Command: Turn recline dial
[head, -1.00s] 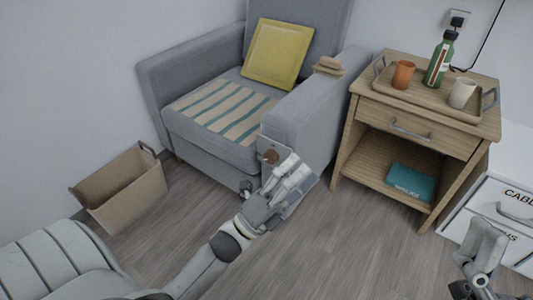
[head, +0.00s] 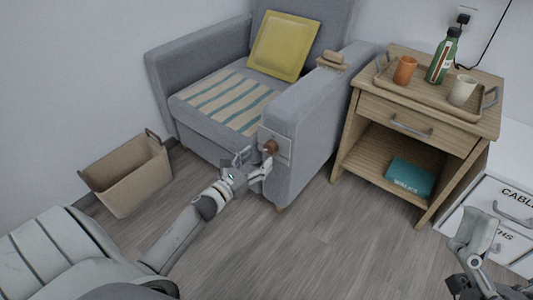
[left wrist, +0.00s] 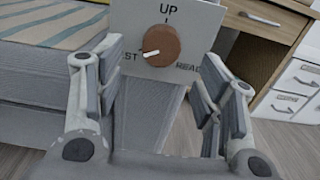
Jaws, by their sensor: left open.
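The recline dial (head: 270,147) is a round brown knob on a pale plate (head: 284,152) at the front of the grey armchair's right arm (head: 300,105). In the left wrist view the dial (left wrist: 165,42) shows a white mark pointing left, toward a partly hidden label ending in "EST". "UP" is above it and "READ" is on the right. My left gripper (head: 260,168) is open just below and in front of the dial. In the left wrist view its fingers (left wrist: 158,82) stand apart, one on each side below the dial, with nothing between them.
A wooden side table (head: 378,105) with a tray, cups and a green bottle stands right of the chair. A tan basket (head: 128,178) is on the floor at left. My right gripper (head: 475,235) is at the lower right, near white drawers (head: 508,205). The floor between is clear.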

